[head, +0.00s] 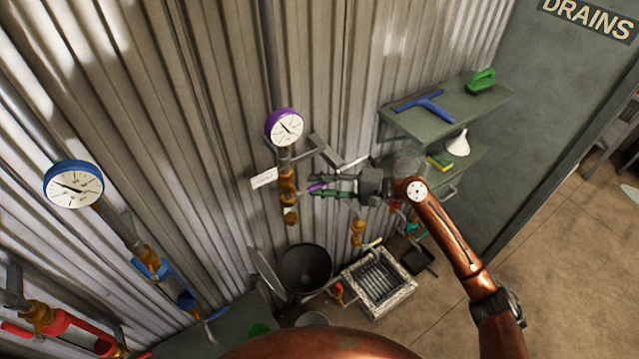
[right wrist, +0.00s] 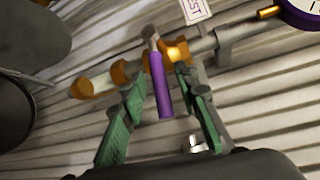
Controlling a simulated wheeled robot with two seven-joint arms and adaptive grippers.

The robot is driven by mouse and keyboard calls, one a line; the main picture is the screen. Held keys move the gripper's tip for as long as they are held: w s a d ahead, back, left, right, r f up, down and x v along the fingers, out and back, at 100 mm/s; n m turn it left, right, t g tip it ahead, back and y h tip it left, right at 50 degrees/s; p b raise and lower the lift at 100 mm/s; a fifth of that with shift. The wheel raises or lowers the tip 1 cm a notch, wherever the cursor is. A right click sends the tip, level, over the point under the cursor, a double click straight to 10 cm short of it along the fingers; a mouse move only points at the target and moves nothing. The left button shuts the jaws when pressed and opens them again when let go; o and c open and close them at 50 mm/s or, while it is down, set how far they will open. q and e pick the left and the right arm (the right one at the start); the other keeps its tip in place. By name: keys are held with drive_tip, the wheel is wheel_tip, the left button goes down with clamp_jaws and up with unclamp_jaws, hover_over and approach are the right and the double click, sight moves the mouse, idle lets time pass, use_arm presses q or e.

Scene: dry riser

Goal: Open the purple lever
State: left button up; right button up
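The purple lever (head: 316,186) sticks out from a brass valve (head: 287,186) on the vertical pipe below the purple-rimmed gauge (head: 285,127). My right gripper (head: 326,187) reaches in from the right, with its green fingers at the lever. In the right wrist view, the purple lever (right wrist: 161,86) lies between the two spread fingers of my right gripper (right wrist: 163,90), with a visible gap on each side. The gripper is open. The fingers partly hide the lever in the head view. My left gripper is not in view.
A white tag (head: 264,178) hangs left of the valve. A blue-rimmed gauge (head: 73,184) and blue and red valves are at left. A green shelf (head: 448,103) is at right. A black bucket (head: 305,268) and a drain grate (head: 379,282) lie below.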

drive_tip(key=shift+c, duration=0.3)
clamp_jaws()
idle(0.5)
